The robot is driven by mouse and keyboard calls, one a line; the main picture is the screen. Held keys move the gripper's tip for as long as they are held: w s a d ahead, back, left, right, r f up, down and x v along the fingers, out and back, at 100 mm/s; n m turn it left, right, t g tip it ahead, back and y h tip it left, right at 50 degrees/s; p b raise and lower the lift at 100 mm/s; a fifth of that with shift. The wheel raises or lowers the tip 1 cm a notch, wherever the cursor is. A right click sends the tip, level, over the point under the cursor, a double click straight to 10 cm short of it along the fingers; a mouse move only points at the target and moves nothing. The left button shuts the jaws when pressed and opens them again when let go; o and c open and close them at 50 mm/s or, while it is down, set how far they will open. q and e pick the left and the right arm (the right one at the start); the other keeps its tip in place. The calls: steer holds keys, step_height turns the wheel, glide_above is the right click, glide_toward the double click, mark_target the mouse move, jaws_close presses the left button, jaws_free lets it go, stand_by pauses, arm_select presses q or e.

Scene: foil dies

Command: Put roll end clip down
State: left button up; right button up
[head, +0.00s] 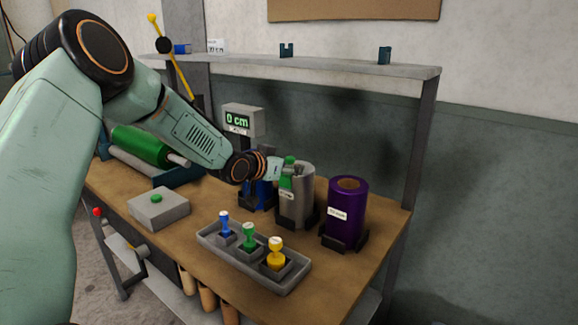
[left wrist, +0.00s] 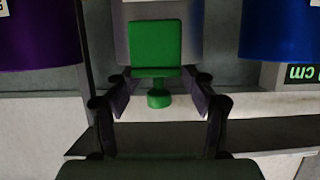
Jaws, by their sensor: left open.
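A green clip (head: 286,182) with a round knob is at the upper front of the grey foil roll (head: 296,207). In the left wrist view the clip (left wrist: 155,48) is a green block with a stem and knob, against the grey roll (left wrist: 128,30). My left gripper (left wrist: 160,98) is open, its fingers on either side of the knob with gaps showing. In the head view its wrist reaches the roll from the left, and the fingers are hard to make out. My right gripper is not in view.
A purple roll (head: 346,215) stands to the right and a blue roll (head: 262,193) to the left. In front is a grey tray (head: 283,286) with blue, green and yellow knobbed dies. A display (head: 238,120) reads 0 cm. A shelf (head: 340,66) runs behind.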

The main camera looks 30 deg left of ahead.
arm_select(q)
steer(key=shift+s+d+f, duration=0.15)
steer(key=shift+s+f, duration=0.15)
steer(key=shift+f, duration=0.4)
steer(key=shift+r, duration=0.35)
steer(key=shift+s+r+p, duration=0.1)
steer(key=shift+r+p, duration=0.15)
steer(key=shift+p, duration=0.15)
steer(key=r+p+v, duration=0.1)
steer(key=p+v, duration=0.8)
steer(key=v, duration=0.2)
